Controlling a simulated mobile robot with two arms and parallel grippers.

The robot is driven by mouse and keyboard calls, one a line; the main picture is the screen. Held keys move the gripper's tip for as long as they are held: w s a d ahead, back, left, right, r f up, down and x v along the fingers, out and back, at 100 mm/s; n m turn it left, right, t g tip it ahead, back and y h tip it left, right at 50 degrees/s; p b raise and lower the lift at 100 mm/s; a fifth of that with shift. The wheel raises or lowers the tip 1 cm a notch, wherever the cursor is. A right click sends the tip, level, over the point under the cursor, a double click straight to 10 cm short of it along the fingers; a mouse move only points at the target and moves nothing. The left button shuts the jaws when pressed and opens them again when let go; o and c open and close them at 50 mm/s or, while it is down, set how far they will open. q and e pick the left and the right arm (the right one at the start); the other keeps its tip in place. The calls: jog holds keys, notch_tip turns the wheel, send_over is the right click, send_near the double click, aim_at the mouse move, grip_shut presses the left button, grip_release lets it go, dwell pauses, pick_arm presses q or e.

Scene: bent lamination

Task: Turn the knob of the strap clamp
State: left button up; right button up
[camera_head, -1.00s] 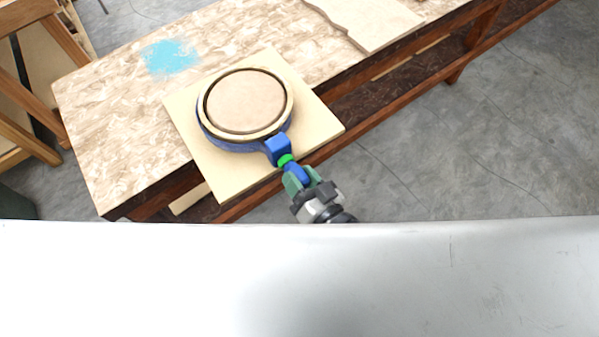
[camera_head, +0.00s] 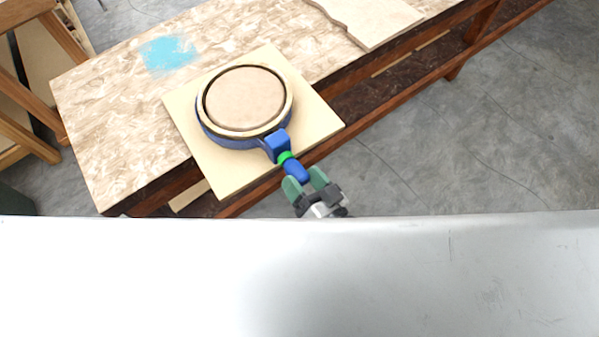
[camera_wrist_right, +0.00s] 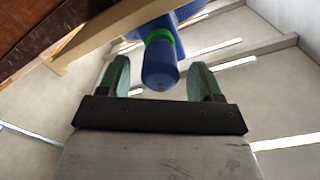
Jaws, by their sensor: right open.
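The strap clamp (camera_head: 233,142) is a blue band around a round wooden ring form with a pale disc (camera_head: 245,97) inside. It lies on a square light board on the workbench. A blue block sits on its near right side, with a green collar and a blue knob (camera_head: 296,171) pointing toward me. My right gripper (camera_head: 305,182), with green fingers, is open at the knob. In the right wrist view the knob (camera_wrist_right: 160,65) lies between the two fingers, with gaps on both sides. My left gripper is not in view.
The square board (camera_head: 315,120) overhangs the front edge of the workbench (camera_head: 110,110). A cut wooden panel (camera_head: 375,22) lies at the back right. A wooden frame (camera_head: 25,130) stands at the left. The floor right of the bench is clear.

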jog(key=b+v, duration=0.1)
jog(key=v, duration=0.8)
jog(key=s+d+f+n+g+h, duration=0.1)
jog(key=d+f+g+h, duration=0.3)
jog(key=f, duration=0.9)
jog(key=d+f+n+g+h, duration=0.15)
jog(key=d+f, duration=0.35)
jog(key=f, duration=0.7)
jog(key=s+d+f+g+h, duration=0.2)
jog(key=s+d+f+g, duration=0.2)
jog(key=s+f, duration=0.4)
jog(key=s+d+f+g+h, duration=0.2)
jog(key=s+d+f+g, duration=0.2)
jog(key=s+f, duration=0.5)
jog(key=shift+s+d+m, duration=0.15)
jog(key=shift+s+m, duration=0.2)
jog(key=shift+s, duration=0.05)
jog(key=shift+g+h, duration=0.25)
